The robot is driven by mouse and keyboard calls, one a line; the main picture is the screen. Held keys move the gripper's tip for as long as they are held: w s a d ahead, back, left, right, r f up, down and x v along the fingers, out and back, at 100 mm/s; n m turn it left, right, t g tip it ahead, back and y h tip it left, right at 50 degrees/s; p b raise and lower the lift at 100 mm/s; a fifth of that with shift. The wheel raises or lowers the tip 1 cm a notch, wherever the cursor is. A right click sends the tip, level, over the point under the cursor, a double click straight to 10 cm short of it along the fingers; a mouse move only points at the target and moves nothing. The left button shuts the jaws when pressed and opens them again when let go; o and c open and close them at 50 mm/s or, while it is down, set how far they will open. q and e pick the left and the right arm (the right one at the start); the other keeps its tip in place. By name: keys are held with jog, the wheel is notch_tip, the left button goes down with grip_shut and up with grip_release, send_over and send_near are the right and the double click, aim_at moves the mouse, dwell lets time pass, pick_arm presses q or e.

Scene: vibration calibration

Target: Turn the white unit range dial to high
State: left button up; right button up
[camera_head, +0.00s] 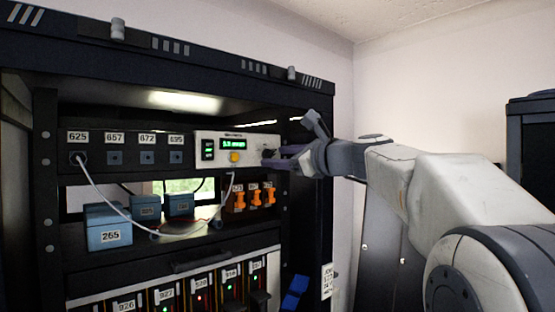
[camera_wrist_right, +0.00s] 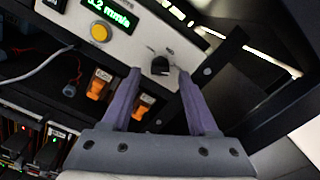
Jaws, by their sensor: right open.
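The white unit (camera_head: 222,138) sits in the rack's upper shelf, with a green display and a yellow button (camera_head: 235,157). Its face also shows at the top of the right wrist view (camera_wrist_right: 130,18). The black range dial (camera_wrist_right: 160,66) is on the right part of that face. My right gripper (camera_wrist_right: 158,75) is open, its two purple fingers on either side of the dial in that view; I cannot tell whether they touch it. In the head view the right gripper (camera_head: 283,158) covers the dial's side of the unit. My left gripper is not in view.
Numbered dark sockets (camera_head: 147,157) stand left of the unit, with a white cable (camera_head: 105,197) hanging from one. Orange plugs (camera_head: 254,197) sit below the unit. Blue boxes (camera_head: 108,228) are on the lower shelf. The rack's right post is close to my right gripper.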

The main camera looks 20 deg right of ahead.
jog(key=b+v, duration=0.3)
jog(key=v, duration=0.6)
jog(key=shift+s+b, duration=0.3)
jog(key=shift+b, duration=0.1)
jog(key=shift+d, duration=0.1)
jog(key=s+a+f+n+g+b, duration=0.1)
jog(key=s+a+f+n+g, duration=0.1)
jog(key=a+f+n+g, duration=0.65)
jog(key=s+a+f+n+t+y+b, duration=0.1)
jog(key=a+f, duration=0.4)
jog(key=f, duration=0.8)
jog(key=s+a+f+n+g+b, duration=0.1)
jog(key=s+a+f+n+g, duration=0.1)
jog(key=a+f+n+g, duration=0.45)
jog(key=s+a+f+n+g+h+b, duration=0.1)
jog(key=s+f+n+h, duration=0.2)
jog(key=s+f+n, duration=0.5)
jog(key=s+a+f+n+g+h, duration=0.1)
jog(key=s+f+n, duration=0.8)
jog(key=f, duration=1)
jog(key=s+g+h, duration=0.1)
jog(key=s+h, duration=0.1)
jog(key=s, duration=0.2)
jog(key=shift+s+n+b, duration=0.3)
jog(key=shift+b, duration=0.05)
